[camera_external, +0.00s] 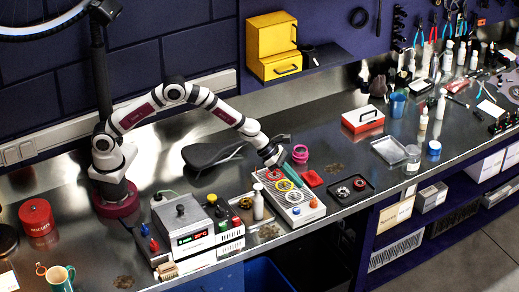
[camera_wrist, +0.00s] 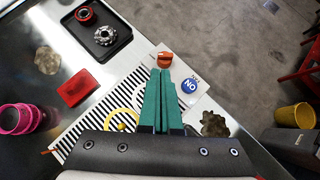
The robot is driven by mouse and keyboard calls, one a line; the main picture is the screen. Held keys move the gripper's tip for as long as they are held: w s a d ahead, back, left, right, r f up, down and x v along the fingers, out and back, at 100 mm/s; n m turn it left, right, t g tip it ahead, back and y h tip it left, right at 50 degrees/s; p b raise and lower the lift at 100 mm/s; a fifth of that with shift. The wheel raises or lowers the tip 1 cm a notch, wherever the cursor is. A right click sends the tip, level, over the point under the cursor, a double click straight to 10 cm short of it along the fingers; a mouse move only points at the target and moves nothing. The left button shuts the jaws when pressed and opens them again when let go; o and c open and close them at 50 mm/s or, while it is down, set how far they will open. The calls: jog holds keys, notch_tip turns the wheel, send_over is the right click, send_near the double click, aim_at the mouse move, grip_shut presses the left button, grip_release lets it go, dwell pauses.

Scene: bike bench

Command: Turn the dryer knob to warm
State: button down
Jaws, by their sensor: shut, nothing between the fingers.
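My gripper (camera_wrist: 160,76) has its teal fingers shut together with nothing between them. In the wrist view its tips are just short of an orange knob-like part (camera_wrist: 164,60) on the corner of a white panel with striped edges. A round blue part with white lettering (camera_wrist: 189,86) is close to the right of the fingers. In the external view my gripper (camera_external: 274,161) hangs over the far side of the white tray-like unit (camera_external: 300,217), which carries coloured rings and small orange and blue parts. No readable label marks the dryer knob or a warm setting. Contact with the orange part cannot be told.
A red block (camera_wrist: 76,88), a black tray (camera_wrist: 100,36) and a pink cup-like item (camera_wrist: 18,119) lie left in the wrist view. The bench edge is close by.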

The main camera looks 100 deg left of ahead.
aim_at(308, 204)
jog(key=v, duration=0.3)
jog(key=shift+s+a+r, duration=0.1)
jog(key=shift+s+a, duration=0.15)
jog(key=shift+a, duration=0.15)
jog(key=c, duration=0.9)
grip_release()
jog(key=s+f+h, duration=0.1)
jog(key=s+d+f, duration=0.1)
jog(key=s, duration=0.1)
jog(key=s+d+f+h, duration=0.1)
jog(key=shift+s+f+m+t+h, duration=0.15)
jog(key=shift+s+m+t+h, duration=0.15)
jog(key=shift+s, duration=0.1)
jog(key=o, duration=0.3)
jog(key=s+a+t, duration=0.2)
jog(key=t, duration=0.1)
jog(key=shift+a+r, duration=0.25)
jog(key=shift+a, duration=0.15)
jog(key=shift+w+f+t, duration=0.1)
jog(key=shift+w+t, duration=0.25)
jog(key=shift+t, duration=0.05)
jog(key=x, duration=1.5)
jog(key=shift+a+f, duration=0.2)
jog(key=shift+a, duration=0.15)
grip_shut()
